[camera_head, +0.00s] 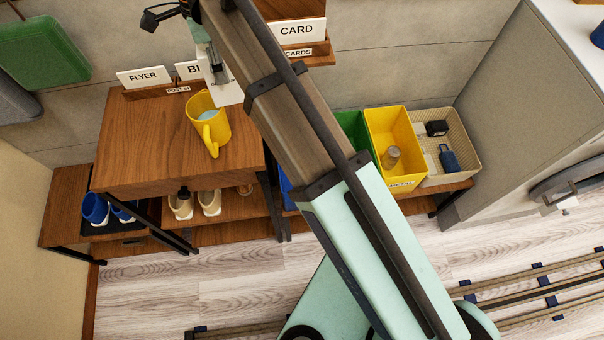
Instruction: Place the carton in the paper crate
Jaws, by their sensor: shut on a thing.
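My gripper (216,74) is at the upper left centre, above the back of the wooden table, pointing down. It is shut on a small white printed piece, which looks like the carton (231,97); its lettering is partly covered by the gripper. Crates stand in a row on a low shelf to the right: a blue one (285,188) mostly hidden by my arm, a green one (352,125) partly hidden, and a yellow one (411,143) holding a metallic can. No label reading paper can be made out, so I cannot tell which is the paper crate.
A FLYER sign (143,76) stands behind. A beige basket (461,137) with dark items is right of the yellow crate. A grey panel (500,100) rises beyond.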

